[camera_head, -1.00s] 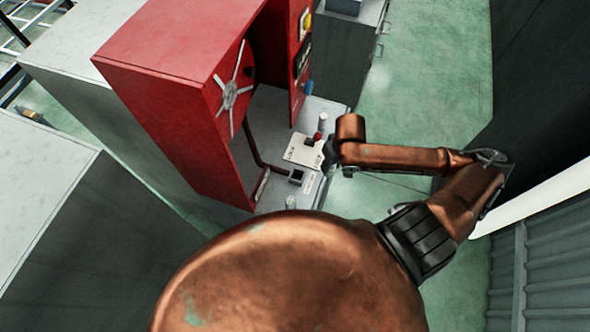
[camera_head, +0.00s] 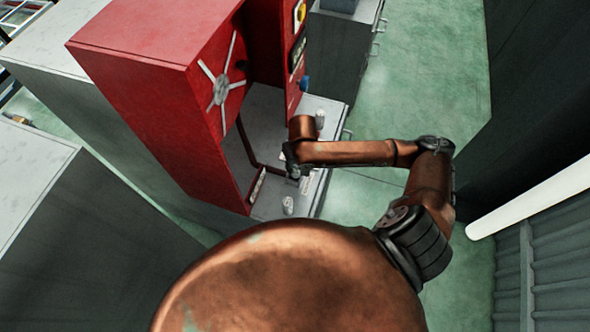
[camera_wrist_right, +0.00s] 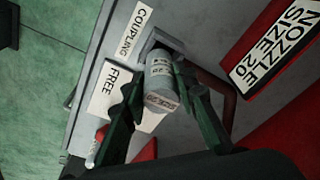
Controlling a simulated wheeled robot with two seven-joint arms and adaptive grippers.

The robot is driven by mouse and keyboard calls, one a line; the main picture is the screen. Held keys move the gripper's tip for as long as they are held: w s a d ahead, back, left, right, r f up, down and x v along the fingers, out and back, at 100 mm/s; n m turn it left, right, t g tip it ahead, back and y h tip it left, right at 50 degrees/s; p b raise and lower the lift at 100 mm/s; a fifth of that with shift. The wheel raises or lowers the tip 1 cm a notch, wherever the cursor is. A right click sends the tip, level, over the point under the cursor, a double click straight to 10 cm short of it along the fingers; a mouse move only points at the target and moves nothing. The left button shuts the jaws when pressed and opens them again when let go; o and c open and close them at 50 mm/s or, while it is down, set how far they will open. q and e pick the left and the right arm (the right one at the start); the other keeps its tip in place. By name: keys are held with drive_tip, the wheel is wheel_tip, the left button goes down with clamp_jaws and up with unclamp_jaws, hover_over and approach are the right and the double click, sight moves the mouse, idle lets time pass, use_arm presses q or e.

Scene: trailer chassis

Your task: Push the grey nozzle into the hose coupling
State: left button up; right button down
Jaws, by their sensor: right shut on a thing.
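In the right wrist view, the grey nozzle (camera_wrist_right: 160,82) is a short cylinder with printed lettering. My right gripper (camera_wrist_right: 155,100) has a finger on each side of it and is shut on it. The far end of the nozzle meets a grey square block, the hose coupling (camera_wrist_right: 158,42), beside a white "COUPLING" label (camera_wrist_right: 134,30). I cannot tell how deep the nozzle sits in it. In the head view, my right gripper (camera_head: 292,166) is over the grey bench top, and my arm hides most of the nozzle and coupling. My left gripper is not in view.
A red cabinet (camera_head: 150,90) with a spoked wheel (camera_head: 221,88) stands left of the gripper. Two grey cylinders stand on the bench, one behind (camera_head: 320,119) and one in front (camera_head: 288,206). Green floor is open on the right.

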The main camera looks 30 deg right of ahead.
sight(295, 170)
drive_tip(key=f, duration=0.3)
drive_tip(key=shift+w+a+f, duration=0.2)
drive_tip(key=shift+a, duration=0.05)
drive_tip(key=shift+f, duration=0.2)
drive_tip(key=shift+p, duration=0.3)
drive_tip(key=c, duration=1.5)
unclamp_jaws()
drive_tip(key=shift+f, duration=0.1)
drive_tip(key=shift+c, duration=0.2)
drive_tip(key=r, duration=0.4)
drive_tip(key=s+r, duration=0.1)
drive_tip(key=r, duration=0.7)
drive_tip(key=shift+s, duration=0.4)
